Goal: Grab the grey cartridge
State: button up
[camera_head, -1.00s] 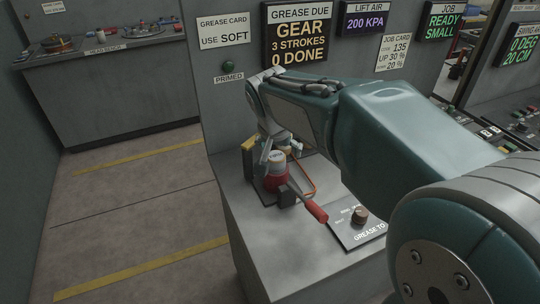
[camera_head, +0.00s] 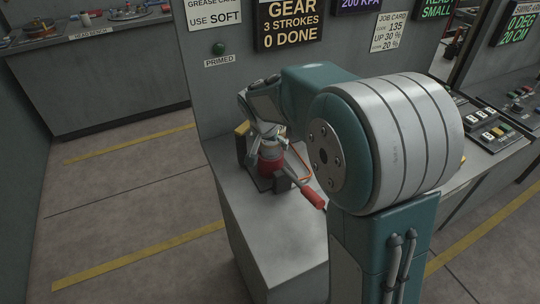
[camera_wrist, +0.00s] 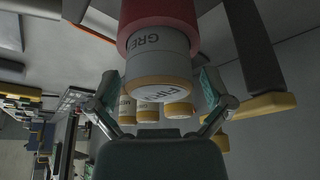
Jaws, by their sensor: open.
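A grey cartridge (camera_wrist: 157,52) with a yellow band and a lettered end sits in a red holder (camera_wrist: 155,20) in the wrist view. In the head view the red holder (camera_head: 271,166) stands on the grey bench, and the cartridge shows only partly under my gripper (camera_head: 268,132). In the wrist view my gripper (camera_wrist: 157,90) is open, with one finger on each side of the cartridge's end. I cannot tell whether the fingers touch it. Several smaller yellow-banded cylinders (camera_wrist: 178,110) show beyond it.
A red-handled lever (camera_head: 313,197) sticks out from the holder, beside an orange hose (camera_head: 304,158). A yellow-tipped bracket (camera_wrist: 264,106) stands close on the right in the wrist view. The bench front (camera_head: 268,235) is bare. A panel wall with signs rises behind.

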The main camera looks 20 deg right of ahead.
jog(key=shift+w+d+f, duration=0.15)
jog(key=shift+w+f, duration=0.05)
jog(key=shift+f, duration=0.45)
jog(key=c, duration=1.2)
